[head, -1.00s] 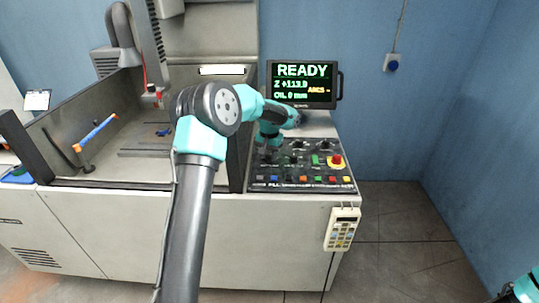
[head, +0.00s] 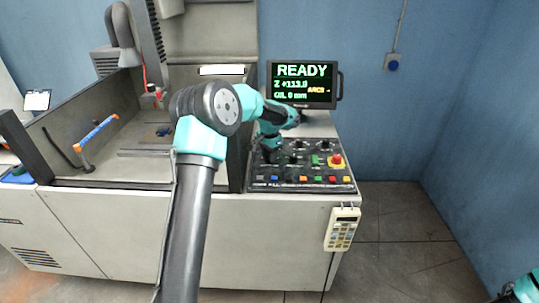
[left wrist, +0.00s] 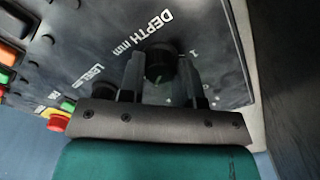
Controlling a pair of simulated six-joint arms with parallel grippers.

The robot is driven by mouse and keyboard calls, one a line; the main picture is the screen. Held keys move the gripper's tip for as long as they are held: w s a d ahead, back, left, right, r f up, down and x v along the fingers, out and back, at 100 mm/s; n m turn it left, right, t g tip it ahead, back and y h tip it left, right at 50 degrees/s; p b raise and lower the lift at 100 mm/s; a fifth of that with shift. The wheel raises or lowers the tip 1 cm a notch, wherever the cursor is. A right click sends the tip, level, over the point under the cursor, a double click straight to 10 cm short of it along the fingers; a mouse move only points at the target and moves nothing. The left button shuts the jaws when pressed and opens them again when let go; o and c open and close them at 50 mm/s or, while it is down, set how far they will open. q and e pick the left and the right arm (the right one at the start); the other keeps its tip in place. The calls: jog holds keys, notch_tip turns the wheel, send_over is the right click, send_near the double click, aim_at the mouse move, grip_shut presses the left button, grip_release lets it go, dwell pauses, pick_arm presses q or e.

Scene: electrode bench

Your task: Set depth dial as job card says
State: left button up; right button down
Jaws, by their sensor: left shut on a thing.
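The depth dial (left wrist: 160,62) is a round dark knob on the black control panel (head: 325,187). In the left wrist view, "DEPTH mm" is printed beside it. My left gripper (left wrist: 161,75) has one finger on each side of the knob and is shut on it. In the head view my left gripper (head: 268,155) reaches down to the panel's upper left and hides the dial. The dial's pointer setting cannot be read. A small white card (head: 37,99) hangs at the far left; its text is too small to read.
The monitor (head: 302,84) behind the panel shows READY and Z +113. A red emergency button (head: 336,161), other knobs and coloured buttons crowd the panel. A handheld keypad (head: 342,229) hangs on the cabinet front. The open tank with an orange-and-blue handle (head: 97,131) lies left.

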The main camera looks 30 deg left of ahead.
pick_arm(q)
jog(key=shift+m, duration=0.6)
jog(key=o, duration=0.9)
jog(key=shift+r, duration=0.15)
notch_tip(320, 180, up, 17)
jog(key=shift+r, duration=0.1)
dwell(0.4)
